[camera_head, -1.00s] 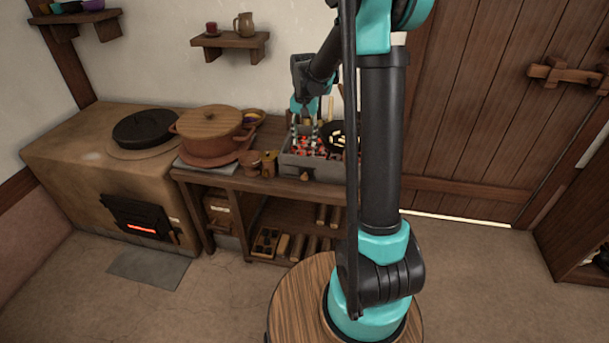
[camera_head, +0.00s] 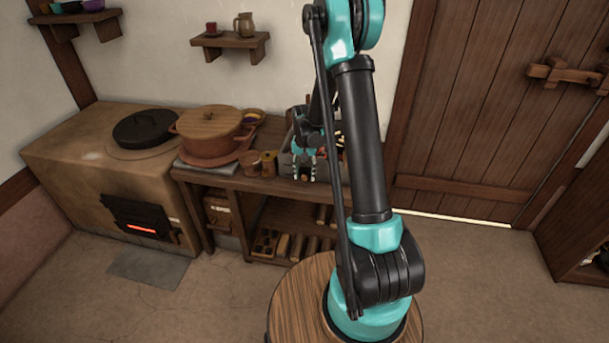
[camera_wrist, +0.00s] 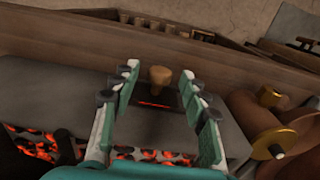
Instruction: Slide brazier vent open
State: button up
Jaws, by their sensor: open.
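The grey brazier (camera_head: 286,164) stands on the wooden bench, mostly hidden behind my arm in the head view. In the wrist view its grey top (camera_wrist: 60,88) has glowing coals on the near side. My gripper (camera_wrist: 159,72) is open, with one finger on each side of the knob. Gaps show between the knob and both fingers. In the head view my gripper (camera_head: 305,174) is at the brazier's front.
A brown jar with brass fittings (camera_wrist: 277,125) lies close to the right finger in the wrist view. In the head view, small brown pots (camera_head: 259,162) and a large lidded pot (camera_head: 208,128) stand left of the brazier. The clay stove (camera_head: 70,160) is farther left.

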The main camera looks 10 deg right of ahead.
jog(key=shift+f, duration=0.35)
jog(key=shift+c, duration=0.3)
grip_shut()
